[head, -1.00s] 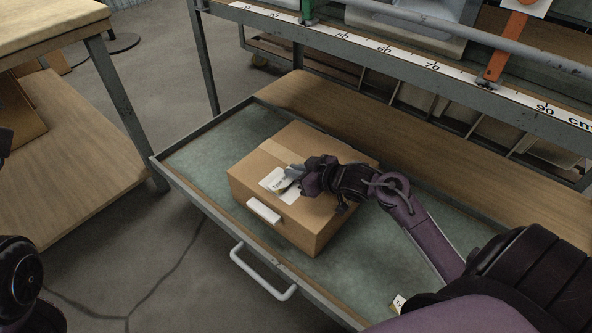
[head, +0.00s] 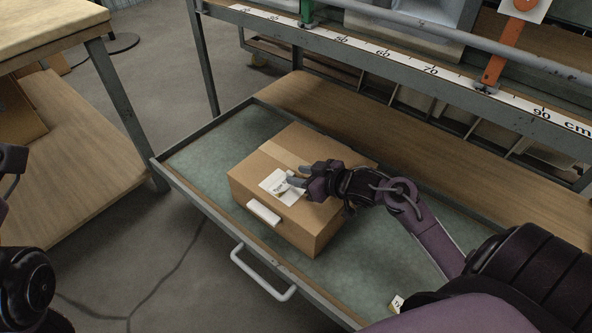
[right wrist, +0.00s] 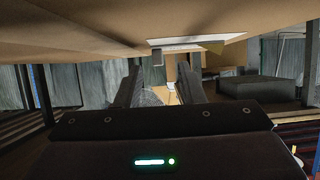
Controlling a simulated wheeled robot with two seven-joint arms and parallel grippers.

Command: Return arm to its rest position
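My right arm reaches in from the lower right in the head view. Its gripper (head: 295,175) is over the top of a brown cardboard box (head: 320,225), by the white label. The two fingers are apart with nothing held between them; in the right wrist view the open gripper (right wrist: 158,82) also shows an empty gap. The box surface (right wrist: 70,30) fills the top of that view. I cannot tell whether the fingers touch the box. Part of my left arm shows at the left edge; the state of its gripper (head: 10,185) is unclear.
The box sits in an open green-lined drawer (head: 215,145) with a pale handle (head: 262,275). A ruler-marked rail (head: 400,62) and a wooden shelf (head: 420,140) lie behind. A wooden table (head: 45,25) stands at left. Floor between is clear.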

